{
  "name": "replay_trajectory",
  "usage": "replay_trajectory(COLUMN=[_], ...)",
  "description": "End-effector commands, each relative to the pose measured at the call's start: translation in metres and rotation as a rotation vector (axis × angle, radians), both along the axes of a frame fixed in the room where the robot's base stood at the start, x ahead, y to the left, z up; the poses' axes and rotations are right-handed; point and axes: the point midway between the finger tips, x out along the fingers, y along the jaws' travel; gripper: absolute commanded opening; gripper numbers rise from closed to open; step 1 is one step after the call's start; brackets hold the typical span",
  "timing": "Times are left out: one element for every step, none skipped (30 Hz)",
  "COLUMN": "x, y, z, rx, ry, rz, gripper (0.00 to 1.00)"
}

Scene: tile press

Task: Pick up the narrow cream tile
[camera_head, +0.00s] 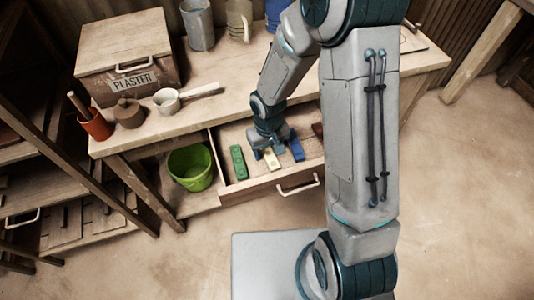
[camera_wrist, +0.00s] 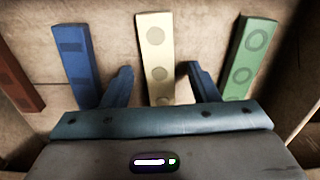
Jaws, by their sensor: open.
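The narrow cream tile (camera_wrist: 156,62) lies in the open drawer, between a blue tile (camera_wrist: 75,62) and a green tile (camera_wrist: 248,58) in the wrist view. It has round marks on its face. In the head view the cream tile (camera_head: 271,159) shows partly, just below my gripper (camera_head: 266,150). My gripper also shows in the wrist view (camera_wrist: 157,82), with its fingers open, one on each side of the cream tile. A gap shows between each finger and the tile. The tile's near end is hidden behind the gripper body.
The drawer (camera_head: 262,190) also holds a dark red tile (camera_wrist: 18,80) beside the blue one. A green bucket (camera_head: 191,167) stands left of the drawer. On the bench are a plaster box (camera_head: 122,55), an orange pot (camera_head: 96,124) and a white pan (camera_head: 167,101).

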Motion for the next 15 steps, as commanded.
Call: replay_trajectory(x=[-0.0002,-0.0002,0.0,0.0,0.0,0.0,0.0,0.0,0.0,0.0,0.0,0.0,0.0,0.0,0.0], y=[0.0002,0.0002,0.0001,0.0001,0.0,0.0,0.0,-0.0001,-0.0001,-0.0001,-0.0001,-0.0001,-0.0001,-0.0001,-0.0001], z=[-0.0021,-0.0026,-0.0028,-0.0028,-0.0026,-0.0026,-0.0025,-0.0025,-0.0024,-0.0024,-0.0024,-0.0023,-0.0023,-0.0023,-0.0023], rx=[0.0,0.0,0.0,0.0,0.0,0.0,0.0,0.0,0.0,0.0,0.0,0.0,0.0,0.0,0.0], ry=[0.0,0.0,0.0,-0.001,-0.001,-0.001,-0.001,-0.001,-0.001,0.0,0.0,0.0,0.0,0.0,0.0], rz=[0.0,0.0,0.0,-0.001,-0.001,-0.001,-0.001,-0.001,-0.001,-0.001,-0.001,-0.001,-0.001,-0.001,-0.001], gripper=[0.55,0.55,0.55,0.55,0.55,0.55,0.55,0.55,0.43,0.35,0.27,0.16,0.07,0.04,0.04])
